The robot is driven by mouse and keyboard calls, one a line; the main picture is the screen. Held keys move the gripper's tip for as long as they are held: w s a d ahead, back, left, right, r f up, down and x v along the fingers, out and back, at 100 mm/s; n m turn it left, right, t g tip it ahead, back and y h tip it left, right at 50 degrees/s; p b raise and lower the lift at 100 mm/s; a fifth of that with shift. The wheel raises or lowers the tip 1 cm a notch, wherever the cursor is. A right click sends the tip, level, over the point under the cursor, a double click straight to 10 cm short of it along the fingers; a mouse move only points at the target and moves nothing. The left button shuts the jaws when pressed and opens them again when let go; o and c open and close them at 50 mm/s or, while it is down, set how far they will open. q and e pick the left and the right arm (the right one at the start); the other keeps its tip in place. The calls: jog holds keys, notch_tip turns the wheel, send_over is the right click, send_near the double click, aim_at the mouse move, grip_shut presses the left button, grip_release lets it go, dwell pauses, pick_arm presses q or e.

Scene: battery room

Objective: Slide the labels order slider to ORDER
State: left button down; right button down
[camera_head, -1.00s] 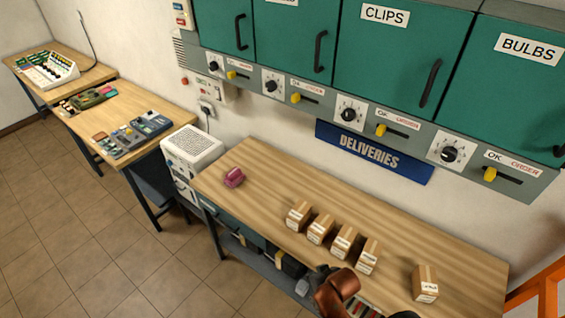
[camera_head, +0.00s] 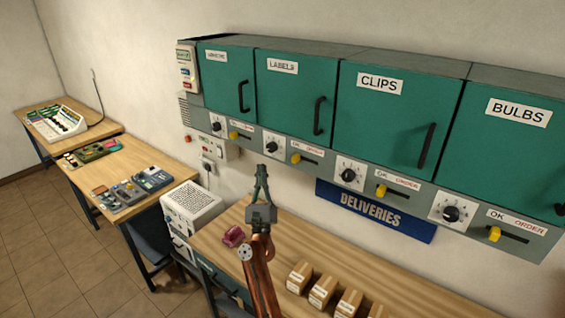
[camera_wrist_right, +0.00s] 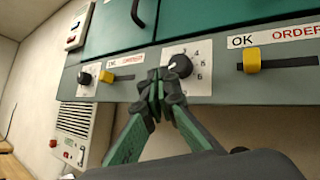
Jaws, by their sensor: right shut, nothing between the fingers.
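The labels order slider has a yellow knob (camera_head: 296,158) on the grey strip under the LABELS cabinet (camera_head: 290,95). The knob sits at the left end of its dark slot, the OK end. It also shows in the right wrist view, as a yellow knob (camera_wrist_right: 251,60) under OK, with ORDER to the right. My right gripper (camera_head: 261,170) is shut and empty, pointing up below the labels dial (camera_head: 271,144). In the right wrist view its fingertips (camera_wrist_right: 160,78) overlap the dial's lower left; the knob is to their right, apart. My left gripper is out of view.
A similar slider knob (camera_head: 234,135) and dial lie to the left, with the CLIPS slider (camera_head: 381,190) and BULBS slider (camera_head: 494,233) to the right. A blue DELIVERIES sign (camera_head: 375,211) hangs below. Small boxes (camera_head: 322,291) stand on the wooden bench (camera_head: 290,240).

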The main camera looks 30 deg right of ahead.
aim_at(296, 158)
notch_tip(296, 158, up, 6)
jog(key=d+m+g+h, duration=0.1)
jog(key=m+g+h, duration=0.8)
jog(key=m+g, duration=1)
jog(key=s+a+f+m+g+y, duration=0.1)
jog(key=a+m+y, duration=0.3)
jog(key=m, duration=1)
jog(key=shift+s+a, duration=0.25)
jog(key=shift+a, duration=0.9)
jog(key=shift+d, duration=0.15)
jog(key=d+p, duration=0.1)
jog(key=d, duration=0.2)
jog(key=w+d+p, duration=0.1)
jog(key=d+p, duration=0.1)
jog(key=d, duration=0.1)
jog(key=d+p, duration=0.2)
jog(key=d, duration=0.2)
jog(key=shift+w+d+r, duration=0.1)
jog(key=shift+w+r, duration=0.05)
jog(key=shift+w, duration=0.05)
jog(key=s, duration=0.1)
jog(key=s+p, duration=0.1)
jog(key=shift+s+d, duration=0.3)
jog(key=shift+s, duration=0.1)
jog(key=shift+s+d+f+p, duration=0.25)
jog(key=shift+s+d+p, duration=0.05)
jog(key=shift+s+p, duration=0.1)
